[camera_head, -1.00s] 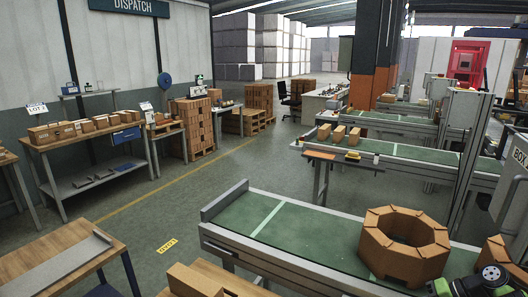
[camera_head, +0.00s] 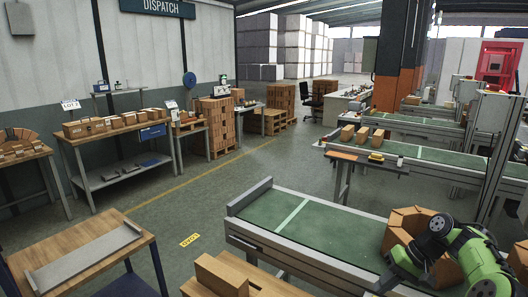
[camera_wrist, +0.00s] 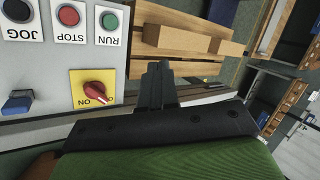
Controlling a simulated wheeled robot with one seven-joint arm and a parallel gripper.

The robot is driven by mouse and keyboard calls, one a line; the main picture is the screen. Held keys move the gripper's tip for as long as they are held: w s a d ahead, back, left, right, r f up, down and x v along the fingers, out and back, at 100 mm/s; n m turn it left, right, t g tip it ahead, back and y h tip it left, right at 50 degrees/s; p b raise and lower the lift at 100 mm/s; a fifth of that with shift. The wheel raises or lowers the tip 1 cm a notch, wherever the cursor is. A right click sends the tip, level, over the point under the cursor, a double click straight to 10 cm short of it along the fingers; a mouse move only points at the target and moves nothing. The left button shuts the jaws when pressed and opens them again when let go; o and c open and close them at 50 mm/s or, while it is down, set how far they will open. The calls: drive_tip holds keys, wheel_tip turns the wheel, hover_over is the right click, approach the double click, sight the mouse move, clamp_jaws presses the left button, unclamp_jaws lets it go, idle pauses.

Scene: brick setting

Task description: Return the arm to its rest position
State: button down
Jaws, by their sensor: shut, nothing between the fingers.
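My gripper (camera_wrist: 158,85) shows in the wrist view with its two dark fingers together and nothing between them. It is beside a grey control panel (camera_wrist: 50,60) that fills the left of that view. In the head view my green and black arm (camera_head: 465,258) is at the lower right, in front of the octagonal ring of brown blocks (camera_head: 402,222). The arm hides part of this ring. The fingers cannot be made out in the head view.
The panel carries a red switch (camera_wrist: 93,88) on a yellow plate and several buttons. The ring stands on a green conveyor (camera_head: 320,228). A wooden table (camera_head: 85,245) with a grey tray is at the front left.

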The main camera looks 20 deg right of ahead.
drive_tip(key=s+a+r+n+h, duration=0.1)
drive_tip(key=a+r+h, duration=0.15)
drive_tip(key=a, duration=0.45)
drive_tip(key=s+a+r+n+g+h, duration=0.1)
drive_tip(key=a+r, duration=0.3)
drive_tip(key=a, duration=0.4)
drive_tip(key=s+a+r+n+h, duration=0.1)
drive_tip(key=a+r+h, duration=0.1)
drive_tip(key=a+r, duration=0.35)
drive_tip(key=s+a+f+n+t, duration=0.1)
drive_tip(key=s+a, duration=0.3)
drive_tip(key=s, duration=0.4)
drive_tip(key=s+a+n+t, duration=0.1)
drive_tip(key=s+a+t, duration=0.2)
drive_tip(key=s, duration=0.5)
drive_tip(key=shift+a+f, duration=0.4)
drive_tip(key=shift+a, duration=0.35)
drive_tip(key=shift+h, duration=0.25)
